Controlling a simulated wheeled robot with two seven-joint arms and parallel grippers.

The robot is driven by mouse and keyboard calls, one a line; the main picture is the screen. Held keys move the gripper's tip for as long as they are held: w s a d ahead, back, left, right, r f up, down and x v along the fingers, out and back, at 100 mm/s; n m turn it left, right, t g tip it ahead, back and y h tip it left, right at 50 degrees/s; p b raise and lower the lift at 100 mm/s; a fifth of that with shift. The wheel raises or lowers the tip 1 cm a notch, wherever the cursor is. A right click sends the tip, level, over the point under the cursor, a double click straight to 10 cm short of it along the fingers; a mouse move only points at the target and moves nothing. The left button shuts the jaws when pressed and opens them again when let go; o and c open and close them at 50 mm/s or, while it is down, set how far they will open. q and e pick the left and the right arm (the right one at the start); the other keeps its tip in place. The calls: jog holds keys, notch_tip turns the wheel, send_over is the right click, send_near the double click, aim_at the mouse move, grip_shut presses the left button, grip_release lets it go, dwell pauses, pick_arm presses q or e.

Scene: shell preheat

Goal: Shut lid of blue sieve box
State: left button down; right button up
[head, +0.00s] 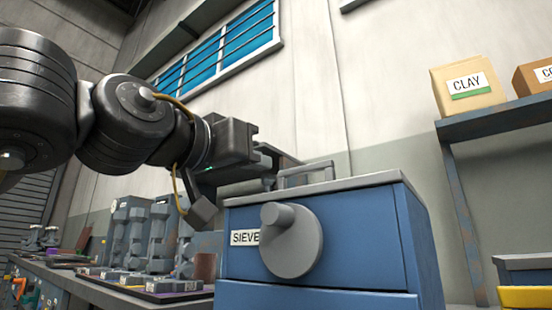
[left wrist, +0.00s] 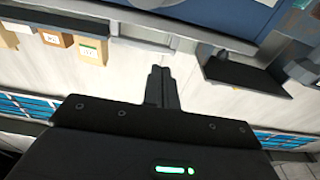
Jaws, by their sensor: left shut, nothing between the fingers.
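The blue sieve box (head: 345,235) stands at the front, with a "SIEVE" label and a grey round knob (head: 292,240) on its front face. Its grey lid (head: 365,183) lies across the top and looks flat, with a handle (head: 306,166) on it. Any small gap under the lid cannot be told. My left gripper (head: 280,158) is just above and behind the lid's left part, close to the handle; contact cannot be told. Its fingers are partly hidden in the head view. In the left wrist view the fingers (left wrist: 161,85) are together and empty. My right gripper is not in view.
A bench (head: 70,280) with several grey parts (head: 150,235) runs along the left. A shelf (head: 500,118) at the right carries a CLAY box (head: 467,85) and another box. A yellow-edged bin (head: 525,297) is at the lower right.

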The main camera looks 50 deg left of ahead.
pick_arm(q)
jog(key=v, duration=0.3)
jog(key=f+v, duration=0.1)
jog(key=v, duration=0.1)
jog(key=shift+s+d+f+p, duration=0.15)
jog(key=shift+s+p, duration=0.1)
jog(key=shift+p, duration=0.15)
